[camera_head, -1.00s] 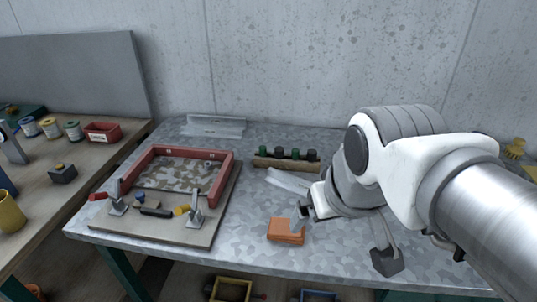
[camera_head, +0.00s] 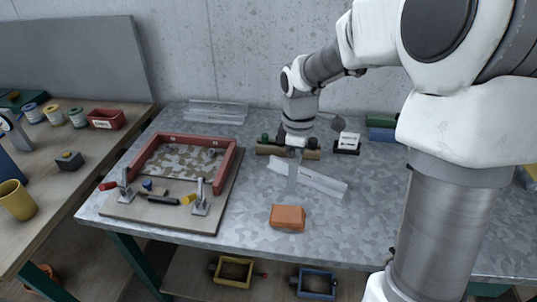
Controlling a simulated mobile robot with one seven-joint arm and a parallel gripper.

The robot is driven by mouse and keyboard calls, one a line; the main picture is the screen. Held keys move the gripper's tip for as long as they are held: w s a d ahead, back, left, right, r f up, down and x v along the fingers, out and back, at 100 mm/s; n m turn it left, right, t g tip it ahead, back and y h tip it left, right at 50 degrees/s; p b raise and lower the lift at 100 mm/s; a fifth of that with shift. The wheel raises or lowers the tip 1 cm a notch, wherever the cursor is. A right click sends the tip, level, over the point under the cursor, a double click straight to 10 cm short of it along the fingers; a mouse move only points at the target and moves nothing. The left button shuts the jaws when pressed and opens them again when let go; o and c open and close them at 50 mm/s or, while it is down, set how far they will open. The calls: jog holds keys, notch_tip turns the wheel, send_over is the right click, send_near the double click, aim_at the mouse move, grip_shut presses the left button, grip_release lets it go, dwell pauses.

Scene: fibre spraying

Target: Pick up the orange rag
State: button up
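The orange rag (camera_head: 287,217) lies as a folded pad on the grey metal table (camera_head: 335,240), near its front edge. It is fully in view and nothing touches it. My gripper (camera_head: 292,186) points down behind the rag and a little above it in the picture, in front of the wooden rack. It appears apart from the rag. Its fingers are small and grey against the grey table, so I cannot tell whether they are open or shut.
A red frame on a board (camera_head: 230,178) with clamps stands to the left. The table right of the rag is clear.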

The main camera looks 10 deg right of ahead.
jog(key=w+f, duration=0.1)
send_over(288, 213)
jog(key=shift+n, duration=0.4)
jog(key=f, duration=1.2)
jog(key=shift+d+f+b, duration=0.1)
jog(key=shift+d+b, duration=0.15)
jog(key=shift+b, duration=0.1)
jog(key=f, duration=0.4)
jog(key=shift+a, duration=0.35)
jog(key=shift+f, duration=0.7)
jog(key=c, duration=1.2)
jog(key=shift+r, duration=0.15)
